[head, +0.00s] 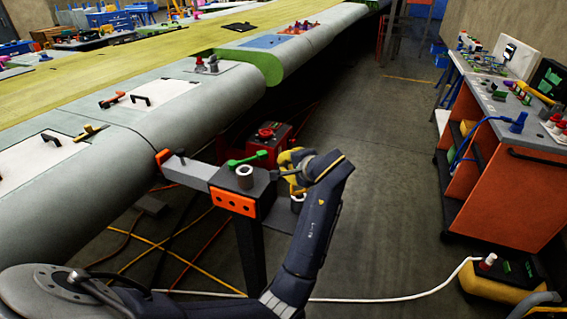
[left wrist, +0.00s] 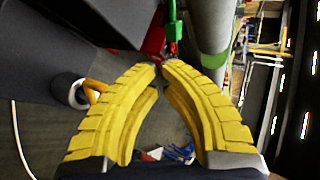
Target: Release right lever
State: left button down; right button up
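A green lever (head: 247,159) lies on top of the dark jig head, which has an orange clamp plate (head: 235,202) on a black post beside the wing. My left gripper (head: 284,172), with yellow fingers, is just right of the lever. In the left wrist view the yellow fingers (left wrist: 160,65) curve together and their tips almost meet, with nothing clearly held between them. A green part, apparently the lever (left wrist: 171,22), shows just beyond the tips. I cannot tell whether the tips touch it. My right gripper is not in view.
The grey wing (head: 200,105) runs along the left. A red box (head: 268,138) sits on the floor behind the jig. An orange cart (head: 510,190) stands at the right, with a yellow unit (head: 500,285) and white cable near it. The aisle floor between is clear.

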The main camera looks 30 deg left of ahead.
aim_at(249, 160)
pick_arm(q)
jog(key=a+r+x, duration=0.1)
jog(key=x, duration=1)
jog(key=shift+w+a+r, duration=0.15)
jog(key=shift+w+r, duration=0.05)
jog(key=shift+w, duration=0.15)
